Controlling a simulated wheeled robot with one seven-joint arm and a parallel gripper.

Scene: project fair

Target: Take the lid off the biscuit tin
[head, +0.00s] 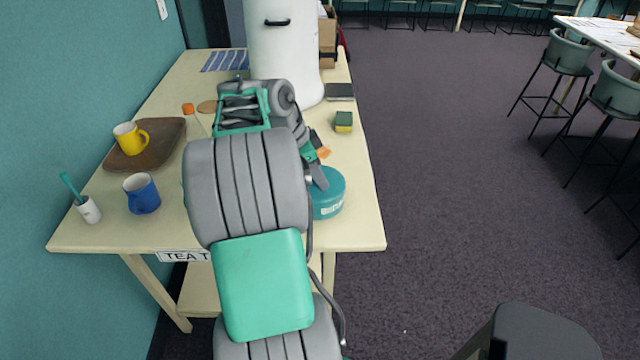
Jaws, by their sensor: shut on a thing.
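The biscuit tin (329,206) is a round teal tin with a pale label, standing near the right front part of the table. Its teal lid (335,178) shows at the top, partly hidden by my gripper. My gripper (316,180) reaches down onto the lid from the upper left, with its fingertips at the lid's left and middle part. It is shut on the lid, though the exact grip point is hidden. I cannot tell whether there is a gap between lid and tin.
The cream table (362,226) also holds a blue mug (142,194), a yellow mug (128,139) on a brown tray (166,147), a white cup (89,210), a sponge (344,122) and a tall white urn (281,50). The table is clear right of the tin.

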